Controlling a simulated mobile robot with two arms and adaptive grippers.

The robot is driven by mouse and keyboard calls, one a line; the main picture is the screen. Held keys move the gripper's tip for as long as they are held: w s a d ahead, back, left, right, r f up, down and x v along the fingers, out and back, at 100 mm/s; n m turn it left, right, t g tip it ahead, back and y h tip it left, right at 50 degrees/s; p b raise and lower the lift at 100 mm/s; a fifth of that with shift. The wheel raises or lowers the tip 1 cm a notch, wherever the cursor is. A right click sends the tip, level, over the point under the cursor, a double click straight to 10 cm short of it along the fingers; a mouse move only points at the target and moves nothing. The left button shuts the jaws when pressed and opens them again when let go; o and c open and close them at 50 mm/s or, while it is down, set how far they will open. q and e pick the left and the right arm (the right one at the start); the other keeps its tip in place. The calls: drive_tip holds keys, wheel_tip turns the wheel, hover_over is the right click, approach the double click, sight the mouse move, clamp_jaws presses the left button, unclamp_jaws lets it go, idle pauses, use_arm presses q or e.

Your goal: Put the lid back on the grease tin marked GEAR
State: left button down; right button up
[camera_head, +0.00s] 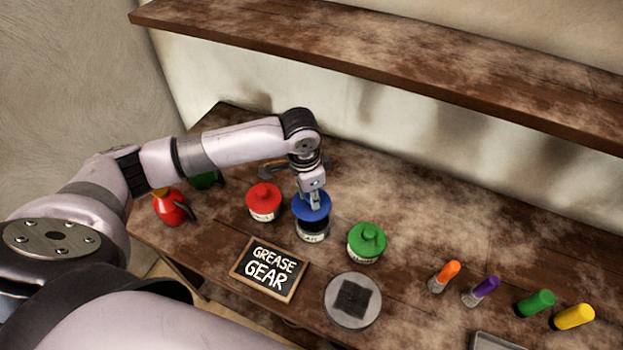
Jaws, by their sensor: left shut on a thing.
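My left gripper (314,201) points down and is shut on the blue lid (313,209). The lid is right over a tin (312,234) with a pale label, and it hides the tin's top. I cannot tell whether the lid rests on the rim or hangs just above it. The label is too small to read. A red-lidded tin (264,208) stands to the left and a green-lidded tin (366,246) to the right. A framed board (269,269) reading GREASE GEAR lies in front. My right gripper is out of view.
A grey disc with a dark square pad (349,300) lies at the front. A red can (171,207) is at left. A shelf (380,55) overhangs the back.

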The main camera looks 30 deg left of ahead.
use_arm(q)
drive_tip(key=shift+f, duration=0.1)
drive_tip(key=shift+w+d+f+b, duration=0.1)
drive_tip(key=shift+w+f+b, duration=0.05)
drive_tip(key=shift+f+b, duration=0.35)
drive_tip(key=shift+w+d+f+b, duration=0.1)
drive_tip(key=shift+f+b, duration=0.3)
drive_tip(key=shift+b, duration=0.2)
wheel_tip(320, 180, down, 2)
drive_tip(key=b, duration=0.3)
drive_tip(key=shift+f, duration=0.25)
drive_tip(key=shift+f+b, duration=0.2)
drive_tip(key=shift+b, duration=0.2)
drive_tip(key=shift+f, duration=0.9)
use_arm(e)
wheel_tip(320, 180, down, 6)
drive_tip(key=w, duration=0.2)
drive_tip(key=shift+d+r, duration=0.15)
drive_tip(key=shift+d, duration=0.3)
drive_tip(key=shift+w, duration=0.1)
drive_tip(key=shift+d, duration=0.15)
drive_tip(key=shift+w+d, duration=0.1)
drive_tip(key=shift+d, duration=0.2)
